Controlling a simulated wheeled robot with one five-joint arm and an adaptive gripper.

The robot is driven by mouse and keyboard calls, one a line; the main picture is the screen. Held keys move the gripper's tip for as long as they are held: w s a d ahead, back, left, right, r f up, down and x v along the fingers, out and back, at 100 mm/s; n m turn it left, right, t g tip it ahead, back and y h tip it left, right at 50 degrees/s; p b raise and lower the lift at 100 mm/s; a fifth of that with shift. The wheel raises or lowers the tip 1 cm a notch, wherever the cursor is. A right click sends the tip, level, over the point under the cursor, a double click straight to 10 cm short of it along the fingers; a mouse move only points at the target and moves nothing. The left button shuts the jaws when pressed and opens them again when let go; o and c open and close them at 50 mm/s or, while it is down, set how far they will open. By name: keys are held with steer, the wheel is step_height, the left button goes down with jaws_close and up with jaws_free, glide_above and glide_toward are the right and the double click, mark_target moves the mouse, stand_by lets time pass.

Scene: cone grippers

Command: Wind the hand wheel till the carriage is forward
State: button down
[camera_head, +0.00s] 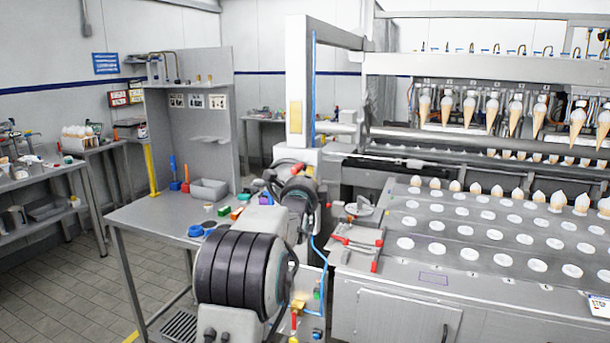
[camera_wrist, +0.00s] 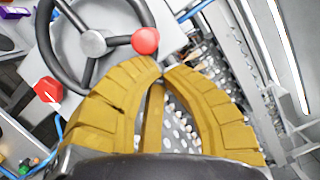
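I cannot tell whether the tips touch the knob. In the head view my arm largely hides the wheel and gripper. A beam (camera_head: 480,66) at back right carries a row of grippers holding cones (camera_head: 470,108); it appears to be the carriage, standing behind the front cone row.
A perforated conveyor plate (camera_head: 450,258) with a row of cones (camera_head: 540,197) fills the right. A red-handled frame (camera_head: 358,246) lies on its left edge. A grey workbench (camera_head: 150,222) with a bin (camera_head: 208,190) stands at left. The tiled floor (camera_head: 62,290) at lower left is clear.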

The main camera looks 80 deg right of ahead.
steer(key=shift+w+r, duration=0.1)
steer(key=shift+w, duration=0.05)
stand_by(0.3)
steer(key=shift+w+r+n+b, duration=0.35)
steer(key=shift+r+n+b, duration=0.35)
steer(key=shift+n, duration=0.4)
steer(key=shift+w+d+r, duration=0.1)
steer(key=shift+r, duration=0.05)
steer(key=shift+w, duration=0.1)
